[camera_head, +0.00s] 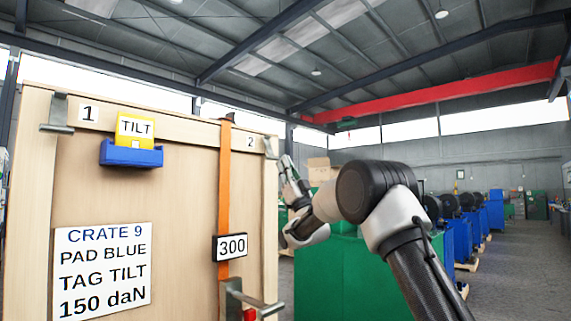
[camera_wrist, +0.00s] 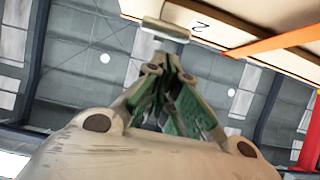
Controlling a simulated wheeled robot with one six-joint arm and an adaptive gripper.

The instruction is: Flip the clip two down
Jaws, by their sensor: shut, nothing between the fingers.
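Clip two (camera_head: 270,148) is a grey metal clip at the top right corner of the wooden crate, beside the label "2" (camera_head: 250,142). It also shows in the wrist view as a pale bar (camera_wrist: 166,30) at the crate's edge, just beyond my fingertips. My gripper (camera_head: 288,170) is to the right of the crate, a little below and beside clip two. In the wrist view my gripper (camera_wrist: 172,64) has its fingers together and empty, pointing toward the clip. A gap between fingertips and clip seems to show, but I cannot tell its depth.
The crate front (camera_head: 185,180) carries clip one (camera_head: 60,112), a yellow TILT tag in a blue holder (camera_head: 131,154), an orange strap (camera_head: 225,180) with a 300 display, and a metal lever (camera_head: 255,300) low down. A green cabinet (camera_head: 330,275) stands behind my arm.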

